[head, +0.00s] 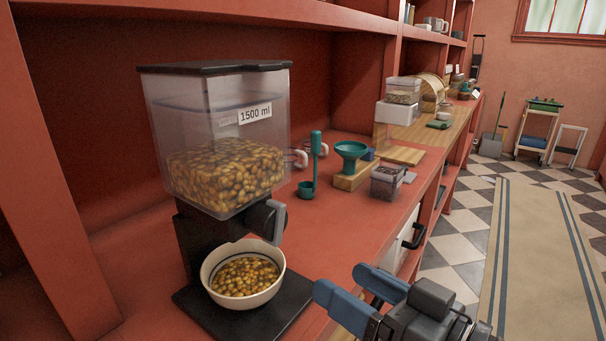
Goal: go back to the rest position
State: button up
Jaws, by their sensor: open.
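My gripper (347,288) is at the lower right in the head view, open and empty. Its blue fingers point left toward the counter's front edge, to the right of a white bowl (216,262) and apart from it. The bowl holds yellow-brown grains (245,276). It stands on the black base (268,322) of a clear dispenser (222,125) labelled 1500 ml, below its dark knob (267,220). The dispenser is partly filled with the same grains. Part of my gripper is cut off by the bottom edge of the picture.
On the red counter (345,226) stand a teal scoop (315,160), a teal funnel (351,152) on a wooden block and a small clear container (387,182). A shelf (300,12) runs above. Open checkered floor and a beige runner (535,250) lie to the right.

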jog(key=s+d+f+m+t+h, duration=0.2)
jog(key=s+d+f+m+h, duration=0.55)
jog(key=s+f, duration=0.6)
jog(key=s+d+n+h, duration=0.1)
jog(key=s+d+h, duration=0.1)
jog(key=s, duration=0.7)
jog(key=s+d+n+h, duration=0.2)
jog(key=s+d, duration=0.2)
jog(key=s, duration=0.5)
jog(key=shift+s+d+r, duration=0.15)
jog(key=shift+d+r, duration=0.15)
jog(key=shift+r, duration=0.15)
